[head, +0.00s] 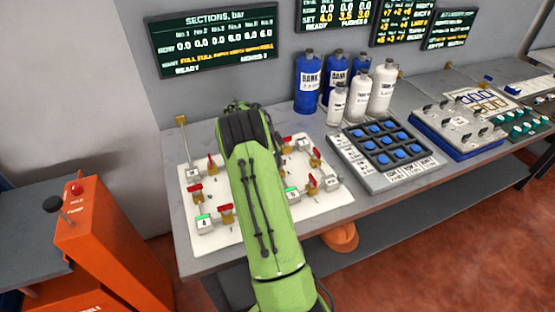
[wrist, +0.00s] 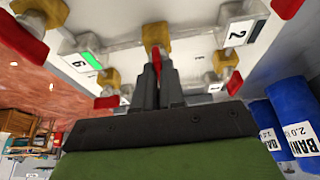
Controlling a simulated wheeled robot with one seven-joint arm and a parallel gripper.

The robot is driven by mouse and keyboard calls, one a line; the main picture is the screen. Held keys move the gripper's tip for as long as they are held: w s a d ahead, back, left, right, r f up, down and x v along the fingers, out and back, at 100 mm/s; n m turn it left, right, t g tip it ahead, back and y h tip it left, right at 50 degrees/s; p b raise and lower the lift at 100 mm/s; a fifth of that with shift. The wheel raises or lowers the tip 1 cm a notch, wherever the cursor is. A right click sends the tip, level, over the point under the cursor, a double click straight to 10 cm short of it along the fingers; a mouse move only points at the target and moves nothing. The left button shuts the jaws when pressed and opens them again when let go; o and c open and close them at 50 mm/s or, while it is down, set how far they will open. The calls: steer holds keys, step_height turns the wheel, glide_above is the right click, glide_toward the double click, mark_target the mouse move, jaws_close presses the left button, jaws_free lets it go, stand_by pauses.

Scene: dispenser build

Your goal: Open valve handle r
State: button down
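A white valve panel (head: 230,238) lies on the bench in the head view. It carries several small valves with red handles, such as one at the left (head: 195,190) and one at the right (head: 316,153). I cannot read which one is r. In the wrist view my gripper (wrist: 157,68) is at a brass-yellow valve body (wrist: 155,36). Its two dark fingers are close together, with a thin red valve handle (wrist: 156,58) between the tips. The handle's lower part is hidden by the fingers. In the head view my green arm hides the gripper and the middle of the panel.
Neighbouring valves stand close around my gripper, with a red handle (wrist: 234,82) to the right and another (wrist: 106,102) to the left. Blue bottles (head: 308,85) and white bottles (head: 382,88) stand behind. A blue-button keypad (head: 348,160) lies right of the panel.

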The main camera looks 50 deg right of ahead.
steer(key=shift+f+n+b, duration=0.15)
steer(key=shift+n+b, duration=0.15)
steer(key=shift+b, duration=0.1)
steer(key=shift+s+f+n+t+b, duration=0.1)
steer(key=shift+n+t+b, duration=0.2)
steer(key=shift+n+b, duration=0.3)
steer(key=n+b, duration=0.2)
steer(key=shift+s+n+t+h, duration=0.1)
steer(key=shift+n+t+h, duration=0.2)
steer(key=shift+t, duration=0.1)
steer(key=n+t+b, duration=0.1)
steer(key=n, duration=0.2)
steer(key=n+t+b, duration=0.1)
steer(key=n+b, duration=0.1)
steer(key=n, duration=0.1)
steer(key=shift+s, duration=0.2)
steer(key=n+t, duration=0.1)
steer(key=n, duration=0.1)
steer(key=n+y, duration=0.1)
steer(key=n, duration=0.1)
steer(key=shift+s+n+t, duration=0.1)
steer(key=shift+n+t, duration=0.2)
steer(key=shift+t, duration=0.1)
steer(key=shift+n+t+y, duration=0.4)
steer(key=shift+n+y, duration=0.3)
steer(key=shift+n, duration=0.8)
